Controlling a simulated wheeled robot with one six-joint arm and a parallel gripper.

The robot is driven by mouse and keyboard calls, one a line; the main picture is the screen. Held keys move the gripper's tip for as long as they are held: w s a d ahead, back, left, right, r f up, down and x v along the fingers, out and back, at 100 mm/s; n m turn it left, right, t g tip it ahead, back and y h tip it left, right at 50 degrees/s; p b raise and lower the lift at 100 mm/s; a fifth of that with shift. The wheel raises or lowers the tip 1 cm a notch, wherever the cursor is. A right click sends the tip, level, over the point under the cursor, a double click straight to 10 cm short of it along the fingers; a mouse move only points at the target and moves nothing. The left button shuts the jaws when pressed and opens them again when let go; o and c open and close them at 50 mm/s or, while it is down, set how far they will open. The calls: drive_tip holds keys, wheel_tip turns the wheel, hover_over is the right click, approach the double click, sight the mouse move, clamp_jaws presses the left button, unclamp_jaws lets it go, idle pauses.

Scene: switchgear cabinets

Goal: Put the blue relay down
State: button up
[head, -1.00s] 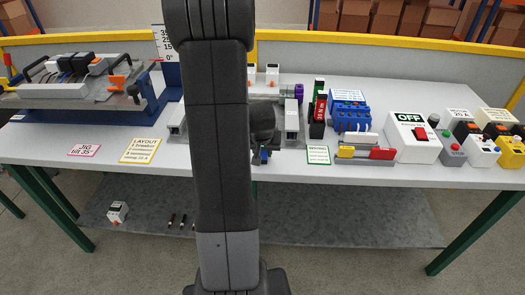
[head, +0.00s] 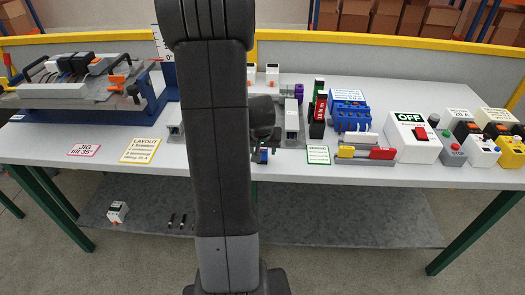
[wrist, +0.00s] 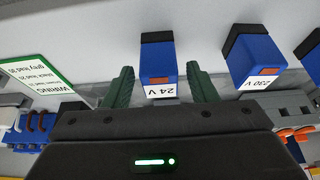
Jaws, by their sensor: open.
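The blue relay marked 24 V (wrist: 158,62) has a black end and an orange patch. In the wrist view it sits between the two green fingers of my gripper (wrist: 161,88), with a gap on each side. My gripper is open. In the head view my arm hides much of this spot. There, my gripper (head: 264,143) shows just right of the arm, above a small blue relay (head: 263,156) near the table's front edge. A second blue relay marked 230 V (wrist: 251,58) is to the right in the wrist view, apart from the fingers.
Another dark-topped blue block (wrist: 312,58) is at the wrist view's right edge. The green-edged wiring card (wrist: 38,72) is left of the fingers. A blue terminal block (head: 350,117) and white OFF box (head: 412,138) stand to the right. Clear table lies around the layout card (head: 140,150).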

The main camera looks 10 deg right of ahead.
drive_tip(key=v, duration=1)
drive_tip(key=shift+s, duration=0.15)
drive_tip(key=x, duration=1.1)
drive_tip(key=shift+w+f, duration=0.25)
drive_tip(key=shift+f, duration=0.4)
drive_tip(key=shift+r, duration=0.3)
